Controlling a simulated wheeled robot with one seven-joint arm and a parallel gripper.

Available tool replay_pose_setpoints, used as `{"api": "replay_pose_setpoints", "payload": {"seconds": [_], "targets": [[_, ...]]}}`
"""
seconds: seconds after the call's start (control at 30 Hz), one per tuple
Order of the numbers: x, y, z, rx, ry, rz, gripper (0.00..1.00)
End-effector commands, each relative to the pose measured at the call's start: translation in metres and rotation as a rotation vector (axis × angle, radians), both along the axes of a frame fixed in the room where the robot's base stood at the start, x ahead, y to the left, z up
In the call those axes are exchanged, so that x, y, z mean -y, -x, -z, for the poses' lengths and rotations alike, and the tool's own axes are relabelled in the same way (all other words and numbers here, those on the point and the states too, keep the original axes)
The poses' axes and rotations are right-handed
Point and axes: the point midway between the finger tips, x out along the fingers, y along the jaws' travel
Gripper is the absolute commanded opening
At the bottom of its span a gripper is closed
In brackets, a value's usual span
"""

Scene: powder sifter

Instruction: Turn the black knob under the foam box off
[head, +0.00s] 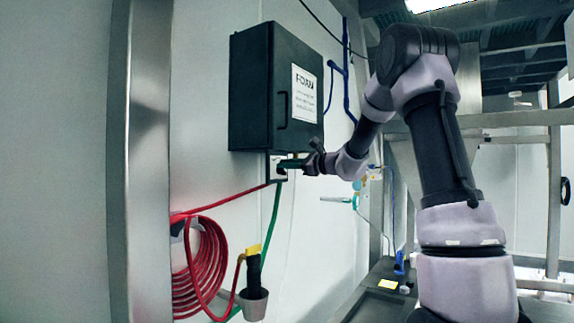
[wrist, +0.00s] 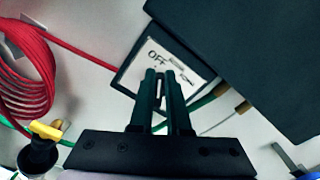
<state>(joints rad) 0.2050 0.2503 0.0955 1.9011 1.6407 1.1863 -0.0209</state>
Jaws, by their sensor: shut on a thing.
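The dark foam box (head: 262,90) hangs on the wall in the head view, with a white label on its front. Its dark side also fills the upper right of the wrist view (wrist: 250,50). Just under it is a small white switch plate (head: 271,173), printed "OFF", which also shows in the wrist view (wrist: 130,76). My gripper (head: 287,164) reaches this plate from the right. In the wrist view its two dark fingers (wrist: 165,76) are close together over the plate, shut on the black knob. The fingers hide the knob, so I cannot tell its angle.
A coiled red hose (head: 203,270) hangs on the wall at lower left, beside a black-handled nozzle in a cup (head: 253,292). A green hose (head: 272,225) runs down from below the plate. A steel post (head: 143,170) stands at left.

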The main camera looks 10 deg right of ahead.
Motion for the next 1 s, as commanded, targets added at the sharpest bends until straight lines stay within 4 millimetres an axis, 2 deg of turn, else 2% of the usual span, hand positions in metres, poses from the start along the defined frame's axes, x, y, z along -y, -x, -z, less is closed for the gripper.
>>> {"api": "replay_pose_setpoints", "payload": {"seconds": [0.4,0.97,1.0], "targets": [[-0.0021,0.0031,0.0047,0.142,0.146,0.001,0.0],[-0.0025,0.0035,0.0054,0.165,0.17,0.001,0.0],[-0.0025,0.0035,0.0054,0.165,0.17,0.001,0.23]]}}
